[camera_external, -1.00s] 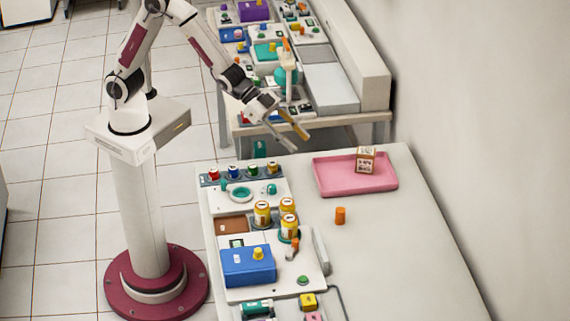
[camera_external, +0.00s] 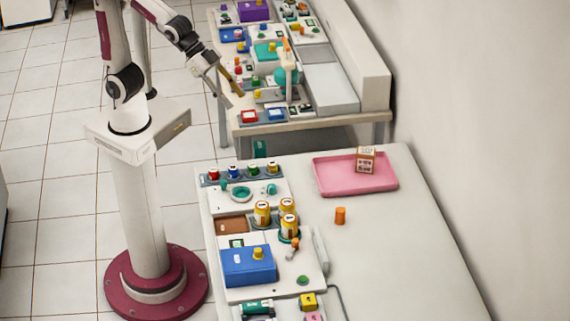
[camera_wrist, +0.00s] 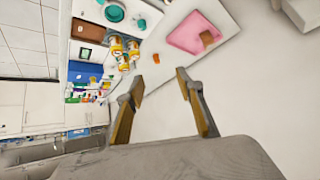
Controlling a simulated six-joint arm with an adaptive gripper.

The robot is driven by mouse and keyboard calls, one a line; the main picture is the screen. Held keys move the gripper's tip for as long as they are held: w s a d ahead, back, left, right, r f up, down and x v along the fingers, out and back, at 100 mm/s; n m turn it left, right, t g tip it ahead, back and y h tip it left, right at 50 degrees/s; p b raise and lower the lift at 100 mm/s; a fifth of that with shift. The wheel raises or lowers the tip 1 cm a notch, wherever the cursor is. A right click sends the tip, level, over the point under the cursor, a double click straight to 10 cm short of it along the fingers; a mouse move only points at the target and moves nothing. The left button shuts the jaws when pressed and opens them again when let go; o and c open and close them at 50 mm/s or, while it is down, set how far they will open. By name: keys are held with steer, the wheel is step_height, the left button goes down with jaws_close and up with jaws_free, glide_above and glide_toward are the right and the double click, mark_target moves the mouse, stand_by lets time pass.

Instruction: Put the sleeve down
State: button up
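My gripper (camera_external: 232,85) is raised in the air at the left of the far bench, away from the near table. In the wrist view my gripper (camera_wrist: 160,76) has its two fingers wide apart with nothing between them. I cannot tell for certain which thing is the sleeve. A small orange cylinder (camera_external: 340,215) stands alone on the near table, in front of the pink tray; it also shows in the wrist view (camera_wrist: 156,58). A small brown and white box (camera_external: 366,160) sits in the pink tray (camera_external: 335,187) towards its back edge.
The near table (camera_external: 400,250) has free room on its right half. Along its left side are yellow jars (camera_external: 288,228), a blue box (camera_external: 248,266) and a row of coloured caps (camera_external: 240,171). The far bench (camera_external: 330,85) is crowded on its left. A wall stands at the right.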

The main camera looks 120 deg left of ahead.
steer(key=s+d+g, duration=0.1)
steer(key=s+d, duration=0.1)
steer(key=s, duration=0.9)
steer(key=s+d+f+g+h, duration=0.1)
steer(key=s+d, duration=0.2)
steer(key=s, duration=0.7)
steer(key=shift+s+g, duration=0.35)
steer(key=shift+g, duration=0.05)
